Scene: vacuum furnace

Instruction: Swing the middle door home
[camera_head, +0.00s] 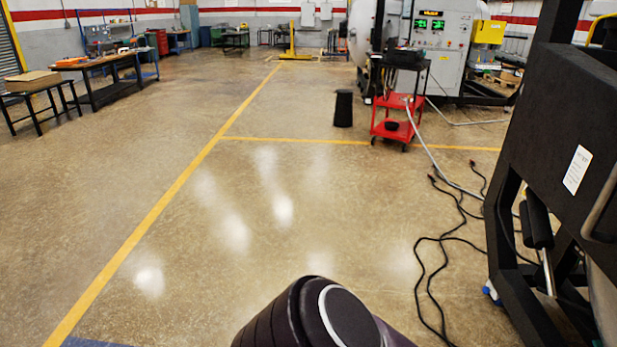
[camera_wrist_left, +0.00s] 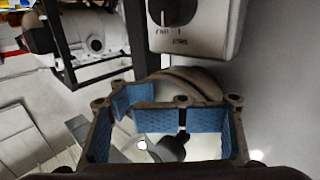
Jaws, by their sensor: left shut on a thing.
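My left gripper (camera_wrist_left: 168,118) shows in the left wrist view, with brown metal fingers lined in blue pads. It is shut on a small dark handle-like piece (camera_wrist_left: 178,145), seen only in part between the pads. A pale smooth panel (camera_wrist_left: 282,95) stands close on the right; I cannot tell whether it is the middle door. In the head view the left gripper and its hold are out of sight; only a dark rounded part of my arm shows at the bottom. My right gripper is in neither view.
A pale control box with a dark knob (camera_wrist_left: 172,12) hangs just above the left gripper. In the head view, a black machine (camera_head: 575,120) stands close on the right, with dark cables (camera_head: 440,240) on the floor beside it. A red cart (camera_head: 397,118) stands farther back.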

